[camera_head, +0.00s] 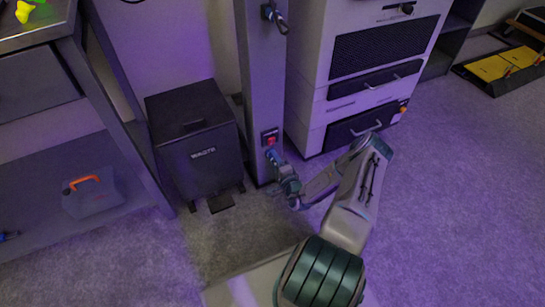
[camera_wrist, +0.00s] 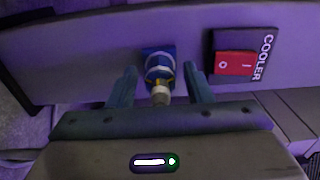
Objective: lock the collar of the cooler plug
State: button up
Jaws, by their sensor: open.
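The cooler plug (camera_wrist: 160,69) is blue with a yellow mark and a pale rear end, and it sits against the grey post in the wrist view. Its collar's lock state cannot be told. My gripper (camera_wrist: 162,74) is open, with one finger on each side of the plug and a visible gap to both. In the head view, my gripper (camera_head: 281,171) is low at the post, by the blue plug (camera_head: 273,156). A red rocker switch (camera_wrist: 234,64) beside a COOLER label (camera_wrist: 264,58) is right of the plug.
The grey post (camera_head: 262,85) carries another connector (camera_head: 273,15) higher up. A dark WASTE bin (camera_head: 195,135) stands close on the left. A white cabinet (camera_head: 318,75) with dark drawers stands right.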

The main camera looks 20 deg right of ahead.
jog(key=c, duration=1)
jog(key=shift+w+m, duration=0.1)
jog(key=shift+m, duration=1.3)
jog(key=shift+p, duration=0.3)
jog(key=shift+w+m, duration=0.15)
jog(key=shift+m, duration=1.25)
grip_shut()
jog(key=shift+m, duration=0.3)
jog(key=shift+w+m+p, duration=0.1)
jog(key=shift+m+p, duration=0.2)
jog(key=shift+m, duration=0.8)
jog(key=shift+r, duration=0.1)
